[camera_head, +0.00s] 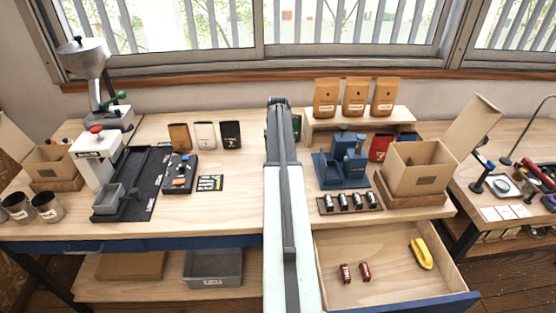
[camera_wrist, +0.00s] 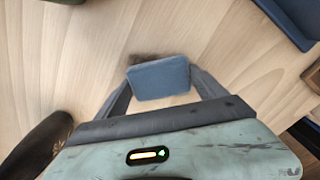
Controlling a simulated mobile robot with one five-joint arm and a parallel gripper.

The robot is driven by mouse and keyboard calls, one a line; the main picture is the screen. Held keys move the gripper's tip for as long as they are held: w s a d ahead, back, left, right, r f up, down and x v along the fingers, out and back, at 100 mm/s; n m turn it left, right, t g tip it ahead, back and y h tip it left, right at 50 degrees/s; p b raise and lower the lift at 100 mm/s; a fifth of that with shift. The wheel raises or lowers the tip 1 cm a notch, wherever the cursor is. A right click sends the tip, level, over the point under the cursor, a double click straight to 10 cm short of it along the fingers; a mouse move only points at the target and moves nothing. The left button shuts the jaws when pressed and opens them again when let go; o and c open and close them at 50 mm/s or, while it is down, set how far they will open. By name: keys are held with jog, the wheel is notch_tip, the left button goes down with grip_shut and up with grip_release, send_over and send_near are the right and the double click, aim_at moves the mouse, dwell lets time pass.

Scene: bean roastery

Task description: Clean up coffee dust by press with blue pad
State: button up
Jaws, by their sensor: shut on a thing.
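In the wrist view my gripper (camera_wrist: 161,88) is shut on a blue pad (camera_wrist: 160,76), with one finger at each side of it. The pad is low over the pale wooden table. A dark brown smear of coffee dust (camera_wrist: 148,57) shows on the wood just past the pad's far edge. The pad may cover part of it, and I cannot tell whether the pad touches the table. The blue press (camera_head: 346,160) stands on the table right of my arm in the head view. My arm hides the gripper, pad and dust there.
A dark blue base edge (camera_wrist: 288,22) is at the wrist view's upper right. An open cardboard box (camera_head: 418,170) and a rack of small dark items (camera_head: 350,202) stand near the press. A drawer (camera_head: 390,288) is open below, holding a yellow item (camera_head: 421,253).

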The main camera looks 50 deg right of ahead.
jog(key=shift+w+d, duration=1.95)
jog(key=shift+d, duration=0.3)
jog(key=shift+s+d, duration=0.15)
jog(key=shift+s, duration=0.1)
jog(key=shift+s+a, duration=1.2)
jog(key=shift+a, duration=0.2)
jog(key=shift+s+a, duration=1.2)
jog(key=shift+a, duration=0.15)
jog(key=shift+a, duration=0.1)
jog(key=shift+s+a, duration=1.2)
jog(key=shift+a, duration=0.05)
jog(key=shift+w+d, duration=0.1)
